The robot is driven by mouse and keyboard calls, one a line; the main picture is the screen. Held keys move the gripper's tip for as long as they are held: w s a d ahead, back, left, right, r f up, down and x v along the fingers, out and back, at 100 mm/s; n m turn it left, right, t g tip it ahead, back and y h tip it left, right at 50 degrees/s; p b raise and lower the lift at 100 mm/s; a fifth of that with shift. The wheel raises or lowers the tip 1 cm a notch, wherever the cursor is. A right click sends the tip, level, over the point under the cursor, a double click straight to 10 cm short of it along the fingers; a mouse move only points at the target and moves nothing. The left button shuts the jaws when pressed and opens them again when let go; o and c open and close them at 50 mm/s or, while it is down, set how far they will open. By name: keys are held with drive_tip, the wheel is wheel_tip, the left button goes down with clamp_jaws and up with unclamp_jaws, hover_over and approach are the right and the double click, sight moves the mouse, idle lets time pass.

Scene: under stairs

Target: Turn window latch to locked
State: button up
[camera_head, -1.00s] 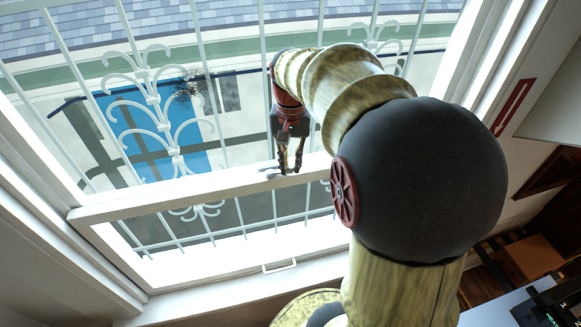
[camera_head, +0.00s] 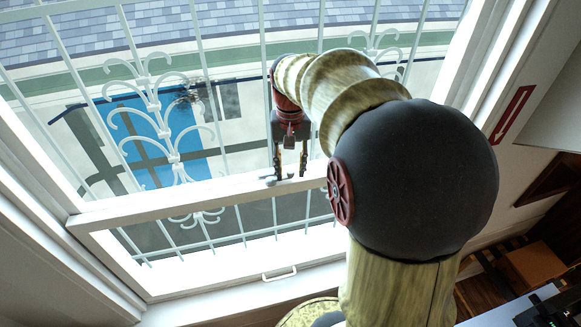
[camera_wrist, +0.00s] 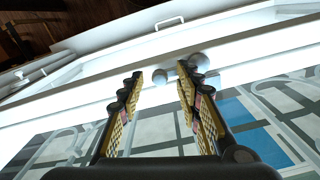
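The window latch is a small pale rounded piece on the white sash rail (camera_head: 150,200). In the wrist view its rounded base (camera_wrist: 201,61) shows just beyond the right fingertip, and a small knob (camera_wrist: 160,76) appears between the two fingertips. In the head view a bit of the latch (camera_head: 269,181) shows left of my gripper's left finger. My gripper (camera_head: 290,176) points down at the rail with its fingers apart; it also shows in the wrist view (camera_wrist: 160,73). No clear contact with the latch is visible, and the right finger partly covers it.
A white lift handle (camera_head: 280,273) sits on the lower sash rail. White window bars with scrollwork (camera_head: 165,125) stand behind the glass. A red arrow sign (camera_head: 512,114) is on the right wall. A brown box (camera_head: 535,262) stands at lower right.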

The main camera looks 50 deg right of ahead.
sight(290, 171)
wheel_tip(290, 171, up, 12)
idle(0.7)
idle(0.4)
drive_tip(key=s+a+f+n+t+b, duration=0.2)
drive_tip(key=s+a+f+n+b, duration=0.1)
drive_tip(key=a+f+b, duration=0.5)
drive_tip(key=s+a+f+n+t+b, duration=0.1)
drive_tip(key=s+a+f+n+b, duration=0.1)
drive_tip(key=a+f+b, duration=0.6)
drive_tip(key=s+a+f+n+t+b, duration=0.2)
drive_tip(key=a+f+b, duration=0.6)
drive_tip(key=f, duration=0.9)
drive_tip(key=shift+s+n+t+b, duration=0.3)
drive_tip(key=shift+s+n+b, duration=0.5)
drive_tip(key=shift+n+b, duration=0.35)
drive_tip(key=shift+d, duration=0.1)
drive_tip(key=shift+c, duration=0.5)
